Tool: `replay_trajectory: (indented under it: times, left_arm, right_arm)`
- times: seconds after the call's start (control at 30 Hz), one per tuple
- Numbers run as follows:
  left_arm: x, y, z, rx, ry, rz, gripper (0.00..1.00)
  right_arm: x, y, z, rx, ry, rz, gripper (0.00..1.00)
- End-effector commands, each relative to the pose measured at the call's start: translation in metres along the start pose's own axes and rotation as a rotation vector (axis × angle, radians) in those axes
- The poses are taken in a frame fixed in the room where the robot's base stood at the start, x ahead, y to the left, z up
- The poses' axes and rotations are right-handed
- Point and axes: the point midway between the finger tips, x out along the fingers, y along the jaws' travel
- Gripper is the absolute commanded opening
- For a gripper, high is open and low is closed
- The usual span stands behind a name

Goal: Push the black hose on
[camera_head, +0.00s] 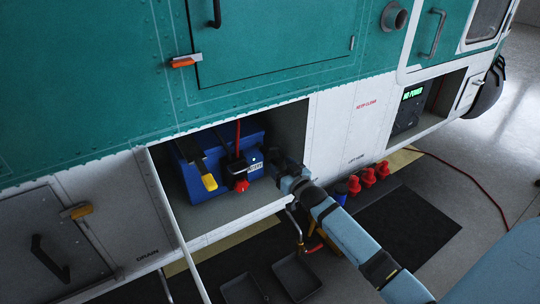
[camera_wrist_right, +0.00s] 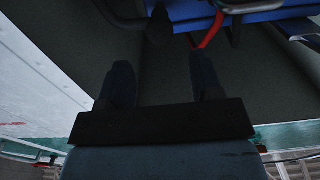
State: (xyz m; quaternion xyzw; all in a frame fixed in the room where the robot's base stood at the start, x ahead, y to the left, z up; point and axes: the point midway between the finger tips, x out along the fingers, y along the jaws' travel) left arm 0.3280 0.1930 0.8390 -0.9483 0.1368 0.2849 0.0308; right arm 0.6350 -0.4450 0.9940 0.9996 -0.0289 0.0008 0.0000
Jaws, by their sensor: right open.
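A blue unit (camera_head: 205,186) sits inside the open bay in the helicopter's lower white side. A black connector-like part (camera_head: 236,168) with a red knob (camera_head: 241,186) is at its front, and a red cable (camera_head: 238,135) rises behind. I cannot tell for sure which black part is the hose. My right gripper (camera_head: 277,166) is inside the bay, just right of the blue unit. In the right wrist view, the gripper (camera_wrist_right: 160,78) has its two dark fingers apart with nothing between them. A dark rounded end (camera_wrist_right: 159,25) shows beyond them, below the blue unit (camera_wrist_right: 190,12). My left gripper is not in view.
A yellow-tipped black lever (camera_head: 209,182) stands left of the red knob. The bay's lower edge (camera_head: 235,228) runs under my right arm. Red caps (camera_head: 368,177) and black trays (camera_head: 296,277) are on the floor outside. A second bay (camera_head: 410,108) shows a green display.

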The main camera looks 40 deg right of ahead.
Motion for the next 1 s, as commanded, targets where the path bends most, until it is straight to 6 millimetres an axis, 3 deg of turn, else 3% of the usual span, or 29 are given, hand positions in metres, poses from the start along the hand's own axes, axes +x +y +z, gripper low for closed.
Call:
replay_trajectory:
  times: [0.1,0.3,0.5,0.77,1.0]
  left_arm:
    - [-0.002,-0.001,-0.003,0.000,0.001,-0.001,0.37]
    - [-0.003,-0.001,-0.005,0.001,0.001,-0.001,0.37]
    - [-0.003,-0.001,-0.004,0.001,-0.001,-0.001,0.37]
    - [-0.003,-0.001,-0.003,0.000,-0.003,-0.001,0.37]
    - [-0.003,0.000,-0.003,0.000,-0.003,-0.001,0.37]
  right_arm:
    - [0.027,0.000,-0.002,0.000,0.000,0.000,0.60]
    - [0.057,-0.001,0.000,0.000,-0.001,-0.001,0.60]
    - [0.069,-0.001,0.001,0.000,-0.002,0.000,0.60]
    - [0.070,-0.001,0.001,0.000,-0.002,-0.001,0.60]
    - [0.069,-0.001,0.001,0.000,-0.002,-0.001,0.07]
